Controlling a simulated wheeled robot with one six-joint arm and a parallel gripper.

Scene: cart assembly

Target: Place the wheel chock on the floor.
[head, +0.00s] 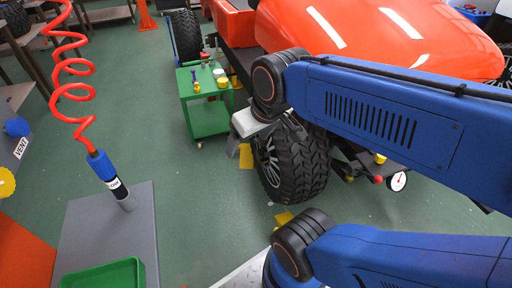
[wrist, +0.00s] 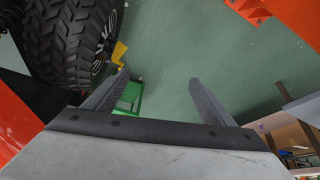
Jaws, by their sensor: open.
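A yellow wheel chock (head: 246,156) sits on the green floor beside the big black front tyre (head: 291,160), partly hidden by my gripper. It also shows in the wrist view (wrist: 119,52), next to the tyre (wrist: 75,38) and just past the tip of my left finger. A second yellow piece (head: 284,217) shows at the near side of the tyre, mostly hidden by my arm. My gripper (wrist: 158,76) is open, with nothing between its fingers. In the head view my gripper (head: 233,148) is left of the tyre, above or near the floor; its exact height is unclear.
A green cart (head: 208,112) with small items stands behind my gripper. The orange vehicle body (head: 350,35) is above the tyre. A red coiled hose with a blue tool (head: 102,166) hangs at left over a grey bench (head: 140,225). The floor between is clear.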

